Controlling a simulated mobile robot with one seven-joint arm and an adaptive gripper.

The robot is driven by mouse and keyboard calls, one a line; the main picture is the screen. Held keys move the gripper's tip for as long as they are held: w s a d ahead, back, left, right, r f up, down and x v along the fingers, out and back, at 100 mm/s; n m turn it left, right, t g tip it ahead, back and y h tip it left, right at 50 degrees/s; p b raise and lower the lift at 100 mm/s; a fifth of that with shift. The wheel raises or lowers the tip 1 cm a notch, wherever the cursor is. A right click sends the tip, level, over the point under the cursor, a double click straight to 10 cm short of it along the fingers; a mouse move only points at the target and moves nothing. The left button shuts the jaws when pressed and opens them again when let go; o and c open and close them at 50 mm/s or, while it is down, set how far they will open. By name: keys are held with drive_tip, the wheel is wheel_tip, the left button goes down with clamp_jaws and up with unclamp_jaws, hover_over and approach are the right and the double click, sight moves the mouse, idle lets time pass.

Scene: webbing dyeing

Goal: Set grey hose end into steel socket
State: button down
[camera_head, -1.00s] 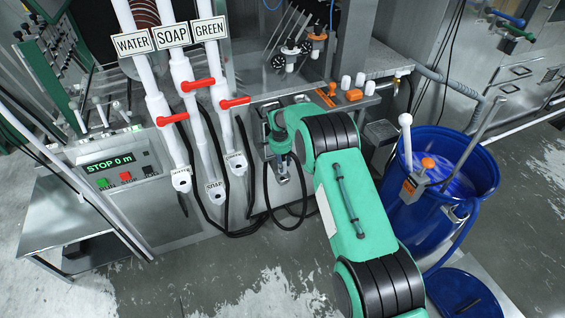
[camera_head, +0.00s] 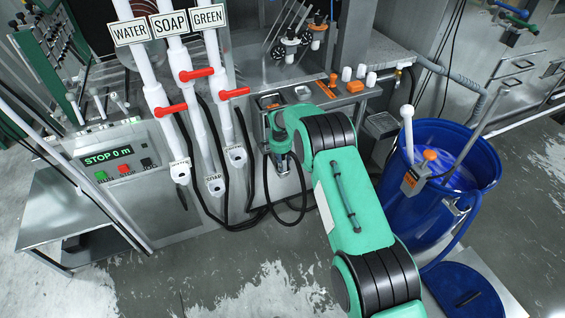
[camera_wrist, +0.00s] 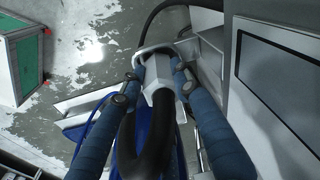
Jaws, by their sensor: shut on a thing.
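My gripper (camera_wrist: 156,78) has two blue-wrapped fingers, closed around the light grey hose end (camera_wrist: 158,72) in the wrist view. A black hose (camera_wrist: 153,145) runs from this end down between the fingers. A thin metal loop shows around the far side of the hose end. In the head view my gripper (camera_head: 281,162) points down at the front of the steel machine, and my arm hides much of it. I cannot clearly make out the steel socket, or whether the hose end touches it.
White WATER, SOAP and GREEN pipes with red levers (camera_head: 195,75) stand left of my gripper. Black hoses (camera_head: 252,205) loop beside it. A control box (camera_head: 120,165) is further left. A blue barrel (camera_head: 440,190) stands right. The floor in front is clear.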

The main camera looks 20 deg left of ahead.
idle(0.4)
drive_tip(key=c, duration=1.2)
unclamp_jaws()
drive_tip(key=shift+f, duration=0.1)
drive_tip(key=r, duration=0.8)
drive_tip(key=s+r, duration=0.1)
drive_tip(key=r, duration=0.3)
drive_tip(key=shift+s+a, duration=0.1)
drive_tip(key=shift+r, duration=0.1)
